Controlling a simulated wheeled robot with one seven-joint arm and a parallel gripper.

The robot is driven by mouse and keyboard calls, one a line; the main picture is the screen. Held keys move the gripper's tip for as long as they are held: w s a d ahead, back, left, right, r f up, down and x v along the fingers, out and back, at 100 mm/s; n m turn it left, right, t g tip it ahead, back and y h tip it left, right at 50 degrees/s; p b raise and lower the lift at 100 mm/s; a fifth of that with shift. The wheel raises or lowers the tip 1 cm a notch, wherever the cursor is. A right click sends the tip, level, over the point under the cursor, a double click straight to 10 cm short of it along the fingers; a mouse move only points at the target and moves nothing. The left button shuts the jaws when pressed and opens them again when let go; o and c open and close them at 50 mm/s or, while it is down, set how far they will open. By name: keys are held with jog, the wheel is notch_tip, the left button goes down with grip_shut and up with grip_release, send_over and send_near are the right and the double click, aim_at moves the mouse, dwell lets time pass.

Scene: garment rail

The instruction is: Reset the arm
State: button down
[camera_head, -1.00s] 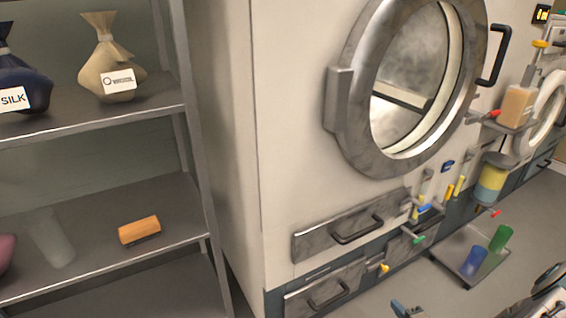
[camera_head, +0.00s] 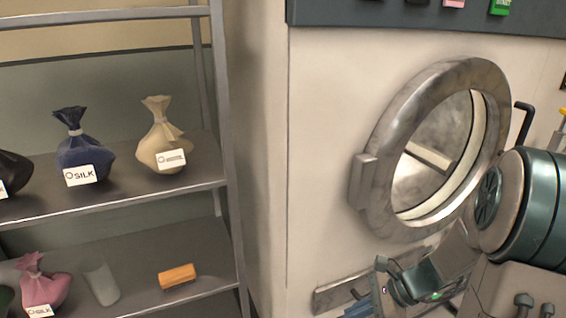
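My arm comes in from the right in the head view, with a large teal and grey joint in front of the machine's lower right. Its far end, with my gripper (camera_head: 385,290), is low in the picture, in front of the machine's lower front. The fingers are small and partly cut off by the bottom edge, so I cannot tell whether they are open or shut. I see no object clearly held there.
A metal shelf rack (camera_head: 110,207) at left carries tied bags, including a navy one (camera_head: 80,150) and a beige one (camera_head: 160,140), and an orange block (camera_head: 178,276) lower down. A large machine with a round door (camera_head: 385,185) stands close behind my arm.

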jog(key=s+r+n+h+p, duration=0.3)
jog(key=r+n, duration=0.3)
jog(key=r, duration=0.1)
jog(key=s+r+n+t+h+p, duration=0.1)
jog(key=s+r+n+h+p, duration=0.1)
jog(key=r+n, duration=0.4)
jog(key=s+a+r+n+h+p, duration=0.1)
jog(key=s+r+n+h+p, duration=0.2)
jog(key=r, duration=0.7)
jog(key=n+p, duration=0.2)
jog(key=n, duration=0.2)
jog(key=shift+s+r+t+h+p, duration=0.15)
jog(key=shift+s+t+h+p, duration=0.15)
jog(key=shift+t+h, duration=0.1)
